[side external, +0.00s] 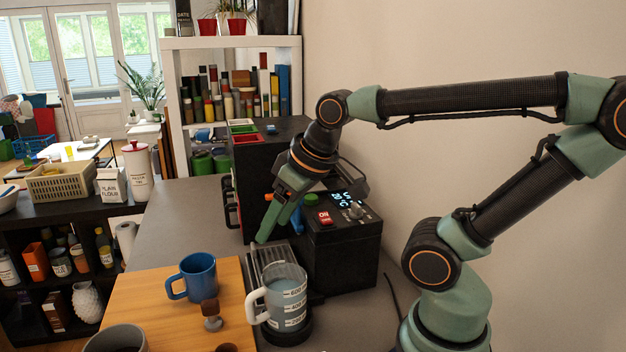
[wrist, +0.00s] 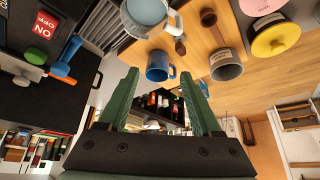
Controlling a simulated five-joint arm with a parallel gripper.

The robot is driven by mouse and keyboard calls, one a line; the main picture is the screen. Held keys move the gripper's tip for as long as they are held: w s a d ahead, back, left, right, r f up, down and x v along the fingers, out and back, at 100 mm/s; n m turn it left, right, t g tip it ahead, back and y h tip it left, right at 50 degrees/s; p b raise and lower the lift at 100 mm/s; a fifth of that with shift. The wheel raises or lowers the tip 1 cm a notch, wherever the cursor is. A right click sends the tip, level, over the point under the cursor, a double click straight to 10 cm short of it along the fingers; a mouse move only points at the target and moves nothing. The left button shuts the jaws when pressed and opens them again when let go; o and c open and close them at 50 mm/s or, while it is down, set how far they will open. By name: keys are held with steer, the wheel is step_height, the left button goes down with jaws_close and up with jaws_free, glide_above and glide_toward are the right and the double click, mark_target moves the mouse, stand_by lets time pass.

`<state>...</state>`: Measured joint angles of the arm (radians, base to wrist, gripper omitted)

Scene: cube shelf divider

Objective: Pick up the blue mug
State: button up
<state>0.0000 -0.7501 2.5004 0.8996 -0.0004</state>
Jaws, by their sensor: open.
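The blue mug (side external: 201,277) stands upright on the wooden board, with its handle to the left in the side view. It also shows in the wrist view (wrist: 157,67), beyond the fingertips and between their lines, with its handle to the right. My gripper (side external: 272,222) is above and behind the mug, to its right in the side view, near the black box with the display. In the wrist view my gripper (wrist: 162,82) has its two green fingers spread apart with nothing between them. It does not touch the mug.
A clear jug with a white handle (side external: 285,302) stands right of the mug. A small dark wooden tool (side external: 211,316) is in front of it. A grey cup (wrist: 226,66) is on the board (side external: 150,290). The control box (side external: 342,250) sits close beside my gripper.

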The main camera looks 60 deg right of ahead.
steer(key=shift+o, duration=0.2)
steer(key=o, duration=0.5)
